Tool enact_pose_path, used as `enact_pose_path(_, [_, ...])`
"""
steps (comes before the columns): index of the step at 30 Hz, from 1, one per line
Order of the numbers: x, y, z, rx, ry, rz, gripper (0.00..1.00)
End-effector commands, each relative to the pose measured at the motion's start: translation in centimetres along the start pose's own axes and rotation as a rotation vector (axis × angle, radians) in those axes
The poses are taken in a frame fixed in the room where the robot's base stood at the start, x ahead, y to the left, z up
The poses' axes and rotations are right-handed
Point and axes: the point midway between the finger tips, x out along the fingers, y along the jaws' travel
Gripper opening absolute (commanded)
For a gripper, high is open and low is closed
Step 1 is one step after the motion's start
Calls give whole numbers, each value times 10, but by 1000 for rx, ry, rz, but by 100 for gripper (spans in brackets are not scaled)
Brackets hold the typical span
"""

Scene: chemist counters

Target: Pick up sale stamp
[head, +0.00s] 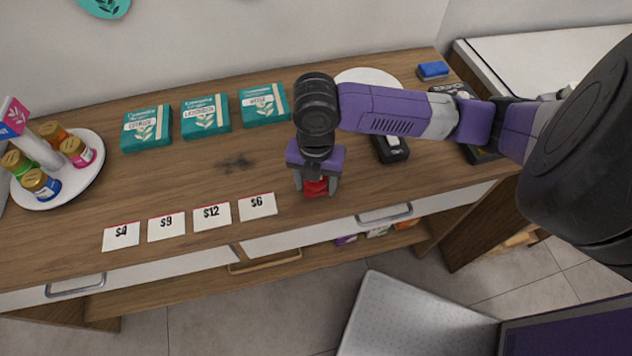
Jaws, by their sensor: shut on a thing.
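My gripper (317,187) points down over the wooden counter, near its front edge, right of the price cards. It is shut on a red object, which I take to be the sale stamp (316,187). The fingers stand on both sides of it, and my wrist covers its upper part. I cannot tell whether its bottom touches the counter.
Price cards (212,217) lie along the front of the counter (200,160). Teal boxes (206,116) lie behind. A round stand with jars (77,190) is at the left. A black device (392,149) and a white plate (372,77) are to the right.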

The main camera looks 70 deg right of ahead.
Motion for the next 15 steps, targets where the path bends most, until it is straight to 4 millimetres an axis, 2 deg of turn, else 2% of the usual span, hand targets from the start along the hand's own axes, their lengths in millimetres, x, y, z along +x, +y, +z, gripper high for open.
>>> enact_pose_path(8, [-8,0,0,-1,-1,1,17])
enact_pose_path(11, [-18,0,0,-2,-2,1,17])
enact_pose_path(15, [-43,1,1,-3,-4,3,17])
